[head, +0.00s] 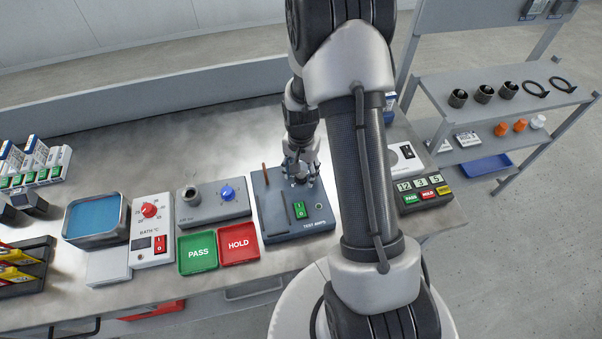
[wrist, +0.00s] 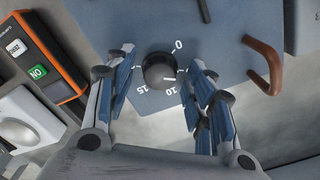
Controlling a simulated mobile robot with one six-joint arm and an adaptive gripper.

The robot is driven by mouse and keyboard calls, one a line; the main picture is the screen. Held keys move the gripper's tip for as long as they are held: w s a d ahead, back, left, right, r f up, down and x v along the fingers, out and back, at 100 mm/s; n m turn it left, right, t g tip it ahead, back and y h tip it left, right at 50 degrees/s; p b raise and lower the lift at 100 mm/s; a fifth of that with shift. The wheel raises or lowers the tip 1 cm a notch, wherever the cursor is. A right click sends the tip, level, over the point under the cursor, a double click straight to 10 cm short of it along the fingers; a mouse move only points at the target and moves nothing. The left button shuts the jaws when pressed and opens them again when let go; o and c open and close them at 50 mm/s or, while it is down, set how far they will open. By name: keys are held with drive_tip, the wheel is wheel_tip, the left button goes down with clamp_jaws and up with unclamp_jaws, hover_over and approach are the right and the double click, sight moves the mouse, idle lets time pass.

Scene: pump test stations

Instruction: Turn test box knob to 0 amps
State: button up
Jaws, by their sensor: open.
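The test box (head: 285,226), a blue-grey box marked TEST AMPS, stands on the bench in the head view. Its black round knob (wrist: 158,68) shows in the wrist view, with the numbers 0, 10 and 15 around it. A short white mark sits at the knob's lower right, near the 10; I cannot tell surely whether it is the pointer.
On the box are a copper-coloured handle (wrist: 262,62) and a green switch (head: 299,210). Green PASS (head: 197,252) and red HOLD (head: 239,244) trays lie to its left. An orange-edged panel (wrist: 48,62) is close by in the wrist view. A display unit (head: 423,190) stands right.

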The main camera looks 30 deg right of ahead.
drive_tip(key=shift+f, duration=0.1)
drive_tip(key=shift+c, duration=0.3)
drive_tip(key=c, duration=1)
drive_tip(key=shift+n, duration=0.4)
drive_tip(key=n, duration=0.5)
drive_tip(key=shift+p, duration=0.35)
drive_tip(key=n, duration=0.6)
